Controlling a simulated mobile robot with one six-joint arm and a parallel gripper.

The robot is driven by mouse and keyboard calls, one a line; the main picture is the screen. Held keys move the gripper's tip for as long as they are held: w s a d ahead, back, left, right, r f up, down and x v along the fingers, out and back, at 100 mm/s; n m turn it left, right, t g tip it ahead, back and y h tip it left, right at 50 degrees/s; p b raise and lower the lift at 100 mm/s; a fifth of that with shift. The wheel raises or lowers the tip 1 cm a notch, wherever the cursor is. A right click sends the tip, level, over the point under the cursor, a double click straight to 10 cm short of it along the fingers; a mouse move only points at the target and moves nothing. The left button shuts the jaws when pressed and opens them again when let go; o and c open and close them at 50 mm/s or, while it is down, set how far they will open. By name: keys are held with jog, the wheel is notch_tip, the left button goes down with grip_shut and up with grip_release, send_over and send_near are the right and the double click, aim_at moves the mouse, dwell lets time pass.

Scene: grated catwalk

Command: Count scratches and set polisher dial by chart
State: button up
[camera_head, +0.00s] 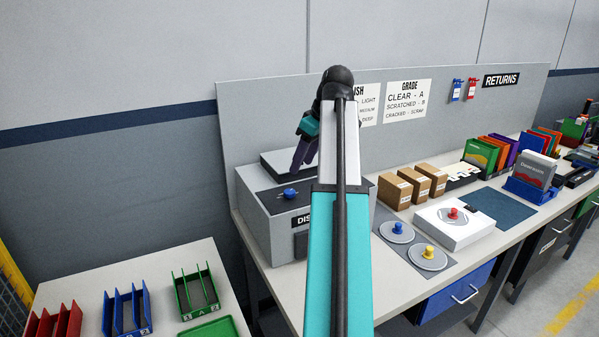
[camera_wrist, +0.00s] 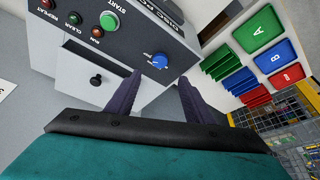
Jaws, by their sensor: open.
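The grey polisher (camera_head: 272,222), lettered "DIS", stands on the bench left of my arm. Its blue dial (camera_head: 290,193) sits on the dark top panel; in the wrist view the dial (camera_wrist: 160,61) has a white pointer mark and lies just beyond the fingertips. My gripper (camera_wrist: 160,80) is open and empty, its purple fingers apart, above the panel and not visibly touching the dial. A wall chart (camera_head: 370,103) reads "LIGHT", "MEDIUM", "DEEP"; my arm hides part of it. A disc with visible scratches cannot be made out.
A green START button (camera_wrist: 109,21) and several lamps share the panel. Grey discs with a blue knob (camera_head: 397,230) and a yellow knob (camera_head: 428,255) lie beside a white unit (camera_head: 455,226). A grade sign (camera_head: 408,101) hangs behind. Coloured racks (camera_head: 197,292) stand on the left table.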

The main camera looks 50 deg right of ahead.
jog(key=shift+v, duration=1.45)
jog(key=shift+s, duration=0.1)
